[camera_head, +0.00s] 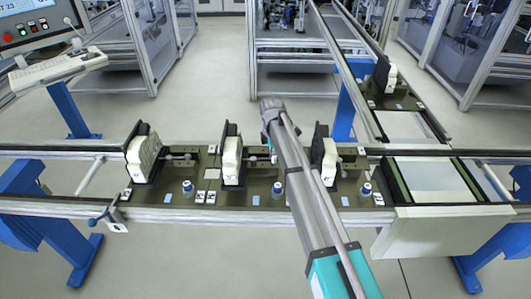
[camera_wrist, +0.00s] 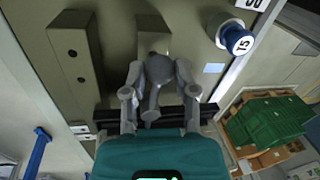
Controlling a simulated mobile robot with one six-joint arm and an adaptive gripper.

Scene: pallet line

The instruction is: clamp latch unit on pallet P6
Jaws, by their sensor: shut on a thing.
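My gripper (camera_wrist: 158,70) shows in the wrist view, its two grey fingers drawn together at the tips. It is shut on a grey clamp lever (camera_wrist: 152,113) with a rounded end, low over an olive pallet plate (camera_wrist: 112,17). I cannot read which pallet is P6.
Blue-topped posts (camera_head: 188,187) stand along the pallets' front edge; one shows near the gripper in the wrist view (camera_wrist: 236,38). Another pale unit (camera_head: 385,75) is on the rear-right branch. A control panel (camera_head: 32,25) is at upper left. Green crates (camera_wrist: 268,120) lie at right in the wrist view.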

